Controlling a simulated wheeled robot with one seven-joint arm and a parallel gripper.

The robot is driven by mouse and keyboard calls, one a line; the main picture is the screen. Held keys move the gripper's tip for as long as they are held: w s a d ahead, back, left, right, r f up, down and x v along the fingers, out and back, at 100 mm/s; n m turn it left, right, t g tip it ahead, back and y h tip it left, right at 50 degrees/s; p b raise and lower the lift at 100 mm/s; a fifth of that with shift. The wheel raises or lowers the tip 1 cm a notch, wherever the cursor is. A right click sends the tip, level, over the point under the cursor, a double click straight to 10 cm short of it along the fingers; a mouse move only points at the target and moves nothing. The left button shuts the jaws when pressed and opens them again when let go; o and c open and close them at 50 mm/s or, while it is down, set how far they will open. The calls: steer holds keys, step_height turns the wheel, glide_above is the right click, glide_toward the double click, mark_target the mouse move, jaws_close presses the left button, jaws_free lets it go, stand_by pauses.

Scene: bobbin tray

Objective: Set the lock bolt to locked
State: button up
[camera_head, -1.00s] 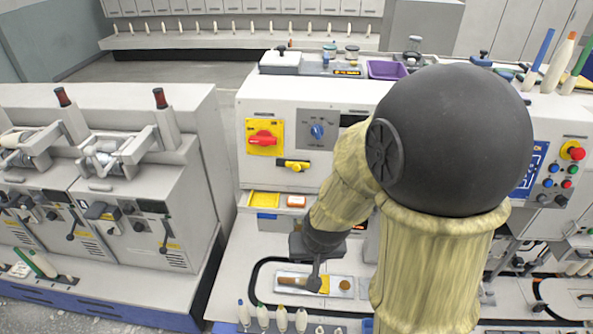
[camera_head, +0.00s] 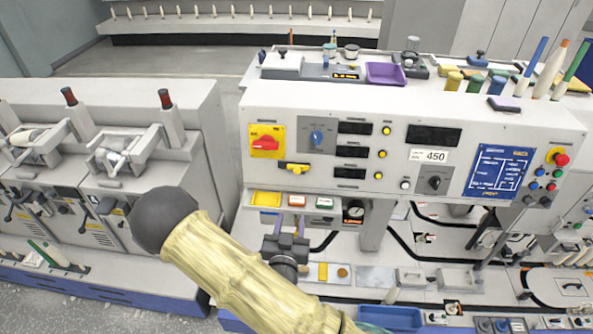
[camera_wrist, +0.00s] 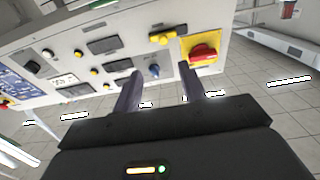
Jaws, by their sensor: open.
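A yellow bolt on a dark mount (camera_head: 293,168), which looks like the lock bolt, sits on the white panel below the red rotary switch (camera_head: 265,144). It lies roughly horizontal; its setting is too small to tell. It also shows in the wrist view (camera_wrist: 167,37), where the panel appears upside down, with the red switch (camera_wrist: 204,54) to its right. My gripper (camera_head: 286,220) is below the bolt in the head view, with its fingers pointing up. In the wrist view its two fingers (camera_wrist: 161,75) are spread apart and empty, and clear of the bolt.
A blue knob (camera_head: 317,138) is right of the red switch. Yellow (camera_head: 266,199), red and green pieces sit on a ledge below the panel. A winding machine (camera_head: 110,170) stands at left, across a narrow gap. A purple tray (camera_head: 386,74) is on top of the cabinet.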

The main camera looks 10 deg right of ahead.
steer(key=shift+a+r+t, duration=0.1)
steer(key=shift+r+t, duration=0.15)
steer(key=shift+t, duration=0.05)
steer(key=b+x, duration=0.1)
steer(key=b, duration=0.2)
steer(key=b+x, duration=0.2)
steer(key=b, duration=0.1)
steer(key=b+x, duration=0.1)
steer(key=b, duration=0.2)
steer(key=shift+w+a+f, duration=0.15)
steer(key=shift+w+f, duration=0.1)
steer(key=shift+w, duration=0.2)
steer(key=b, duration=0.4)
steer(key=shift+w+d+b, duration=0.3)
steer(key=shift+w+d, duration=0.05)
